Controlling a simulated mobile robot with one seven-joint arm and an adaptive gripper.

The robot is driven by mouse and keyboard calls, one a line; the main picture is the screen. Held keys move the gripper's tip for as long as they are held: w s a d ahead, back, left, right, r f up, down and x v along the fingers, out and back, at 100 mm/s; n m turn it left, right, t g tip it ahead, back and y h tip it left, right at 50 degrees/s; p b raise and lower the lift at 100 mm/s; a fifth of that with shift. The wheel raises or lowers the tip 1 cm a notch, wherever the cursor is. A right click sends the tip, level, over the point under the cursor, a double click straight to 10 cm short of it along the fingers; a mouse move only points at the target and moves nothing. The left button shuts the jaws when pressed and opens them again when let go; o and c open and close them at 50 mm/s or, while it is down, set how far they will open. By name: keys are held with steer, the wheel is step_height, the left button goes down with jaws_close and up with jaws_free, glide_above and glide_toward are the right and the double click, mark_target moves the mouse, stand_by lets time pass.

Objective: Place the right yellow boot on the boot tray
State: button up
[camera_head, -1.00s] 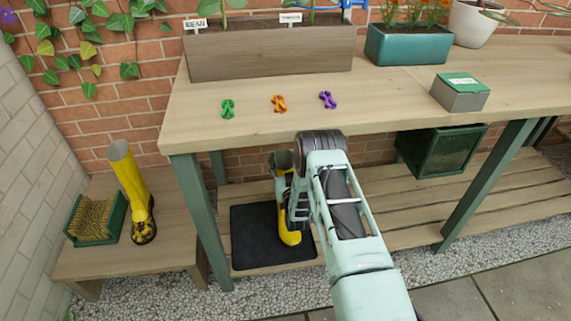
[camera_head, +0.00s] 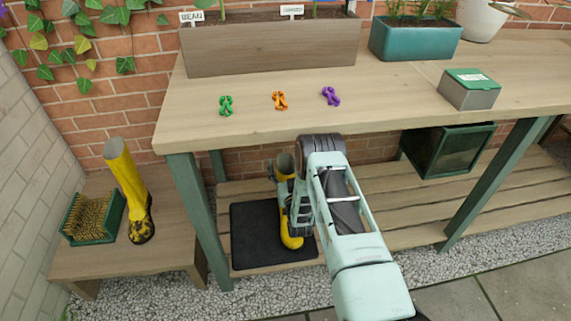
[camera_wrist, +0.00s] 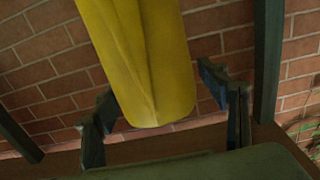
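One yellow boot (camera_head: 291,238) stands on the black boot tray (camera_head: 252,240) on the low shelf under the table. My arm hides part of its shaft. The other yellow boot (camera_head: 127,188), with a dirty dark foot, stands on the low bench at left. My gripper (camera_head: 292,205) is at the shaft of the boot on the tray. In the wrist view my gripper (camera_wrist: 160,95) has its fingers apart, one on each side of the yellow boot (camera_wrist: 150,60). Narrow gaps show between the fingers and the boot, so it looks open.
A boot brush (camera_head: 92,217) in a green frame is on the bench beside the other boot. The tabletop (camera_head: 390,95) is above my gripper, with a green table leg (camera_head: 200,215) left of the tray.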

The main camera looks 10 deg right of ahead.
steer(key=shift+r, duration=0.1)
steer(key=s+p, duration=0.4)
steer(key=s, duration=0.8)
steer(key=shift+r, duration=0.1)
